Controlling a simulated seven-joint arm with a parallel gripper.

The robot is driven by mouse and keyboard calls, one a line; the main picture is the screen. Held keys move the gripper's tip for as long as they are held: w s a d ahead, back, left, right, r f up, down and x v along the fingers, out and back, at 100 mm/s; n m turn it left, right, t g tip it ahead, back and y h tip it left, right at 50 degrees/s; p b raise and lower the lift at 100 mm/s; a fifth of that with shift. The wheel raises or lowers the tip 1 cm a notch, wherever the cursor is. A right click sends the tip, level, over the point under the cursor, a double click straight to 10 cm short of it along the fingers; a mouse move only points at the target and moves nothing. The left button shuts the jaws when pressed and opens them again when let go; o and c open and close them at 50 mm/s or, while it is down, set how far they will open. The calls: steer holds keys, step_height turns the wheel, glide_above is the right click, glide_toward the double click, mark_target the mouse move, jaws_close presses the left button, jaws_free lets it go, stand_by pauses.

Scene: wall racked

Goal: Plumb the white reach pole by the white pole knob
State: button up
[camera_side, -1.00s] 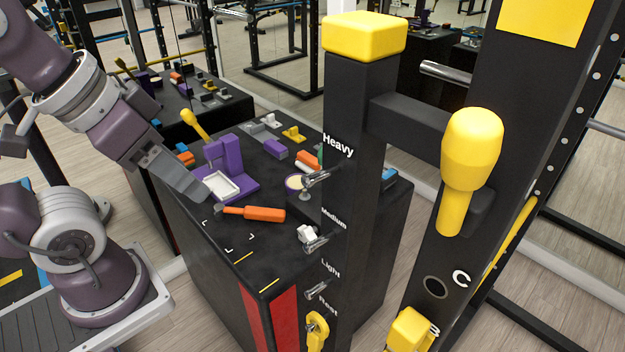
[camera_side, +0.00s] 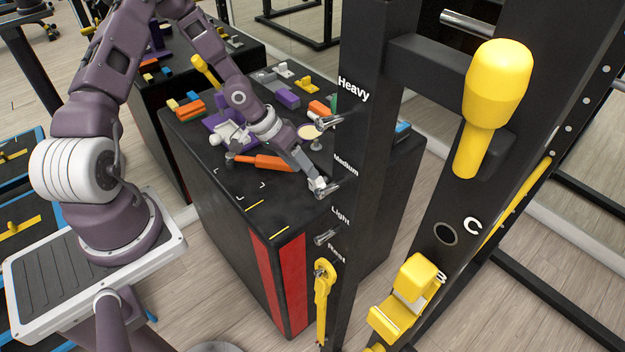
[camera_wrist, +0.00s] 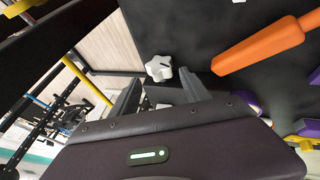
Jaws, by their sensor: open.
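The white pole knob (camera_wrist: 159,68), star-shaped with rounded lobes, shows in the wrist view just beyond my fingertips, roughly between them. A dark block lies right behind it. My gripper (camera_wrist: 158,82) is open, with one finger on each side of the knob's line; I see no contact. In the side view my gripper (camera_side: 318,186) is at the table's right edge, beside the black upright near the "Medium" label, and largely covers the knob. I cannot clearly make out the white reach pole in either view.
An orange-handled tool (camera_side: 262,162) lies on the black table (camera_side: 222,205) left of my gripper; its handle also shows in the wrist view (camera_wrist: 260,45). The black upright (camera_side: 362,150) with metal pegs stands close at right. Purple and orange items crowd the table's back. The front is clear.

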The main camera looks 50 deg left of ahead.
mark_target(315, 182)
steer(key=x, duration=0.5)
steer(key=shift+w+d+f, duration=0.1)
steer(key=shift+w+f, duration=0.05)
steer(key=shift+f, duration=0.25)
steer(key=c, duration=1.1)
steer(key=shift+d+y, duration=0.1)
steer(key=shift+y, duration=0.2)
steer(key=y, duration=0.2)
steer(key=shift+d+r+m+y, duration=0.1)
steer(key=shift+d+m+y, duration=0.2)
steer(key=shift+m, duration=0.1)
steer(key=shift+d+m+y, duration=0.2)
steer(key=shift+m+y, duration=0.1)
steer(key=shift+y, duration=1.4)
steer(key=o, duration=1.1)
